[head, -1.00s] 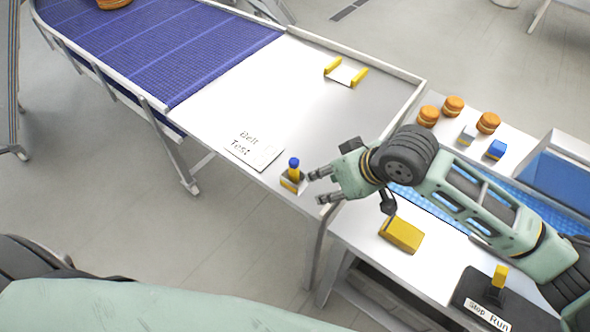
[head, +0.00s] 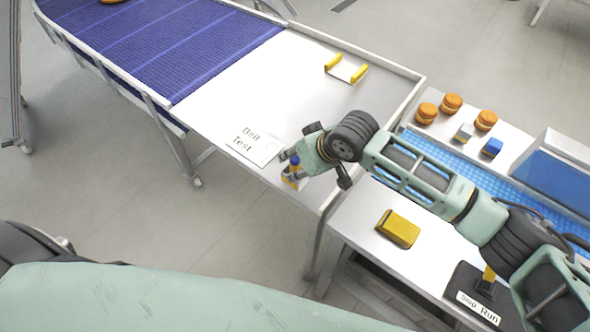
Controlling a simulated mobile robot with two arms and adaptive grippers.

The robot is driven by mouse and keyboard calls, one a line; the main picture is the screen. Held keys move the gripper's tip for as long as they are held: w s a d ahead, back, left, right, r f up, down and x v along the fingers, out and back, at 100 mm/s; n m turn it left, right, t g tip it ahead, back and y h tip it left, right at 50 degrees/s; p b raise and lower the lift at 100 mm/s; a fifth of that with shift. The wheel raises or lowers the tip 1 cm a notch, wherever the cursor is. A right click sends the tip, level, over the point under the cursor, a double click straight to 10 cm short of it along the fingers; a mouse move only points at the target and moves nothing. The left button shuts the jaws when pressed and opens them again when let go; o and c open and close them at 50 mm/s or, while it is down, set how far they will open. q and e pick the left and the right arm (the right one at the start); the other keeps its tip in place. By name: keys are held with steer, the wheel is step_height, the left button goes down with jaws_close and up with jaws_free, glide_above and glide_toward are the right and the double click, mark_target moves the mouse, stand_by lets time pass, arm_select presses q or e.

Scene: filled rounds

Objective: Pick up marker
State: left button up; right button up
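The marker (head: 295,160) stands upright with its blue top showing, in a small yellow-and-grey holder (head: 293,182) at the front edge of the white table. My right gripper (head: 291,166) is at the marker, its fingers around or beside the blue top. The fingers partly hide the marker, and I cannot tell whether they touch it or have closed. My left gripper is not in view; only a pale green part of my own body shows at the bottom left.
A "Belt Test" sheet (head: 252,144) lies left of the holder. A yellow-ended bracket (head: 346,69) sits farther back. A yellow block (head: 398,229) and a Stop/Run lever (head: 487,279) are on the right table. The blue belt (head: 170,40) is at upper left.

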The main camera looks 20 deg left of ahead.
jaws_close()
steer(key=shift+r, duration=0.1)
stand_by(0.4)
